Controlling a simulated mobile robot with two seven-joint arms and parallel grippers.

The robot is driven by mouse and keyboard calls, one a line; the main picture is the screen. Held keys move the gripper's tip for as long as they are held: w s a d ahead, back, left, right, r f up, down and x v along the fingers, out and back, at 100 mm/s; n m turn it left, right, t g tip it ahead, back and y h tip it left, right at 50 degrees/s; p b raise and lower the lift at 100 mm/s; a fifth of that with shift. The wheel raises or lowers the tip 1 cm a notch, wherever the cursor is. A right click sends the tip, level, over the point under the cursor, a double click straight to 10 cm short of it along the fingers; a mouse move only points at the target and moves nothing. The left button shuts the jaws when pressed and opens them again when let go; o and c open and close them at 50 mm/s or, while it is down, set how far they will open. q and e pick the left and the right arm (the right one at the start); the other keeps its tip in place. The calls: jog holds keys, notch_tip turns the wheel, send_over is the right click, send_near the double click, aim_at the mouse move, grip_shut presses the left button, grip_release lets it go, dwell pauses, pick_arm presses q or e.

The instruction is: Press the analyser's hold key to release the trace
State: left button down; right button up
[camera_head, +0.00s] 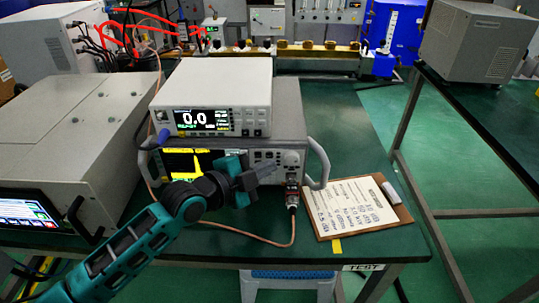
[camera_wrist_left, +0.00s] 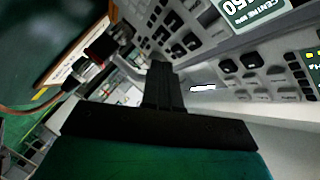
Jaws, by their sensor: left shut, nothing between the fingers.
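The analyser (camera_head: 302,110) is the grey unit with side handles, under a white meter. Its dark screen (camera_head: 179,162) shows a yellow trace, partly covered by my left gripper. My left gripper (camera_head: 272,168) is shut and empty, its fingertips in front of the keys on the right of the analyser's panel. In the left wrist view the shut fingers (camera_wrist_left: 160,78) point at a panel with dark keys (camera_wrist_left: 180,32) and a small bright white bar (camera_wrist_left: 203,88). I cannot tell which key is hold, nor whether the fingertips touch the panel. My right gripper is out of view.
The white meter (camera_head: 212,92) reads 0.0. A cable (camera_head: 292,225) runs from a connector below the keys. A clipboard (camera_head: 350,208) lies right of the analyser. A large grey unit with a touchscreen (camera_head: 75,140) stands at left. The bench (camera_head: 345,130) is clear behind the clipboard.

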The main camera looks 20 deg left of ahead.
pick_arm(q)
jog(key=shift+w, duration=0.1)
jog(key=shift+w+a, duration=0.15)
jog(key=shift+w, duration=0.15)
jog(key=shift+w, duration=0.4)
dwell(0.6)
jog(key=shift+s, duration=0.1)
jog(key=shift+s+p, duration=0.55)
jog(key=shift+s, duration=0.15)
jog(key=shift+s, duration=0.1)
jog(key=s+p, duration=0.1)
jog(key=s+d+p, duration=0.1)
jog(key=s, duration=0.1)
jog(key=s+p, duration=0.1)
jog(key=shift+s+d, duration=0.3)
jog(key=shift+d, duration=0.05)
